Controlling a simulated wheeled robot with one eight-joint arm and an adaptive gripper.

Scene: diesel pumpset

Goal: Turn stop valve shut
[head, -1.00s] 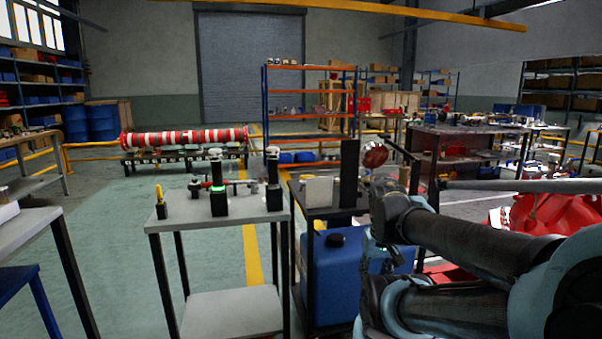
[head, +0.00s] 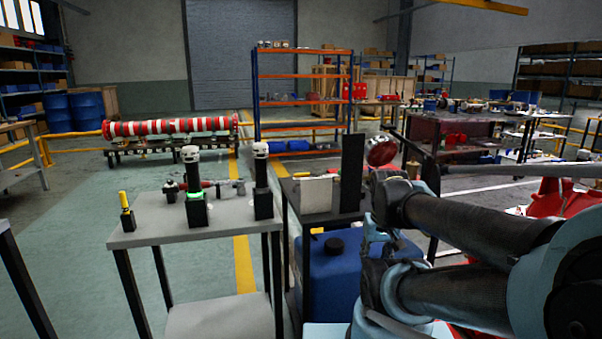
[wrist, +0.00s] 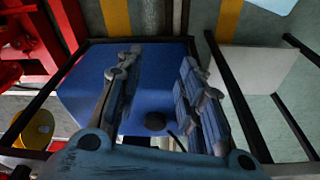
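No part is clearly recognisable as the stop valve. A small pipe assembly with red parts (head: 207,185) lies across the grey table, among black posts. A red round part (head: 382,151) stands beside a black upright panel on the dark stand. My arm fills the right of the head view, and its gripper end is not clear there. In the wrist view my gripper (wrist: 158,72) points down over the blue tank (wrist: 80,85), its two fingers apart with nothing between them. The tank's black cap (wrist: 155,121) shows between the finger bases.
The grey table (head: 150,236) carries a yellow-topped black post (head: 127,212) and two taller posts. The dark stand (head: 330,215) adjoins it, above the blue tank. Red machinery (head: 548,208) is at right. Green floor is open at left.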

